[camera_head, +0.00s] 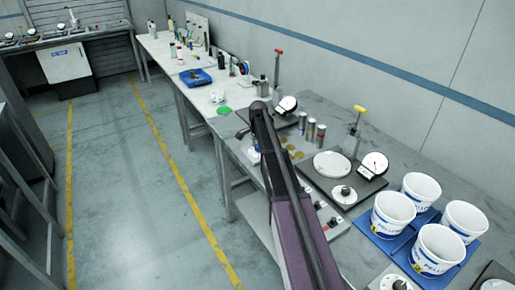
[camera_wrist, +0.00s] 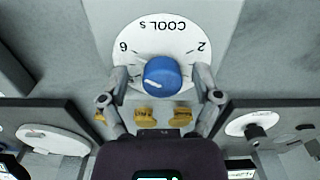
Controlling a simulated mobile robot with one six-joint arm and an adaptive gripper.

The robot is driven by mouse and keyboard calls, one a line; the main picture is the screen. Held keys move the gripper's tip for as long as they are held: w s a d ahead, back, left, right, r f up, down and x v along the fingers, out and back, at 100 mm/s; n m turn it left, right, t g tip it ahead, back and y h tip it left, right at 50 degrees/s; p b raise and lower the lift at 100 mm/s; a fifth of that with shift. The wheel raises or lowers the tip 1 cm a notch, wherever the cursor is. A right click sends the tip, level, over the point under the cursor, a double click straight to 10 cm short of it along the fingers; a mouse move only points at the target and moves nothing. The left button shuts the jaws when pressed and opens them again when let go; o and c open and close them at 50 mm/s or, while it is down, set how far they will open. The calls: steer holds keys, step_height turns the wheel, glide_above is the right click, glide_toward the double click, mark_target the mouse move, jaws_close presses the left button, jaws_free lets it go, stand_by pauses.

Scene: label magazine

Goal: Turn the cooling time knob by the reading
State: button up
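The cooling time knob (camera_wrist: 162,76) is blue and sits on a white round dial plate (camera_wrist: 150,38) marked "COOL s", which appears upside down in the wrist view. The figures 6 and 2 show on the plate to the upper left and upper right of the knob. My gripper (camera_wrist: 162,84) is open, with one finger on each side of the knob and a visible gap on both sides. In the head view my arm hides the knob.
Beside my arm, the bench holds a press with a red handle (camera_head: 278,62), one with a yellow handle (camera_head: 359,120), a dial gauge (camera_head: 375,163) and several white buckets (camera_head: 437,247). Gold-coloured discs (camera_wrist: 143,116) lie just below the dial plate in the wrist view. The floor aisle (camera_head: 130,180) is clear.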

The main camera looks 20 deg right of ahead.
steer(key=shift+n, duration=0.5)
steer(key=n, duration=1)
steer(key=shift+d+n, duration=0.1)
steer(key=shift+n, duration=0.3)
steer(key=n, duration=0.5)
steer(key=shift+n, duration=0.4)
steer(key=n, duration=0.6)
steer(key=shift+d, duration=0.1)
step_height(320, 180, up, 14)
steer(key=p, duration=1.4)
steer(key=s+a+f+m+b, duration=0.2)
steer(key=s+a+f+b, duration=0.2)
steer(key=s, duration=0.4)
steer(key=s+a+f+m+b, duration=0.2)
steer(key=s+a+f+b, duration=0.2)
steer(key=s, duration=0.5)
steer(key=s+a+f+m+b, duration=0.2)
steer(key=s+a+f+b, duration=0.2)
steer(key=s+a, duration=0.3)
steer(key=shift+s+a+m, duration=0.3)
steer(key=shift+s+m, duration=0.1)
steer(key=shift+s, duration=0.75)
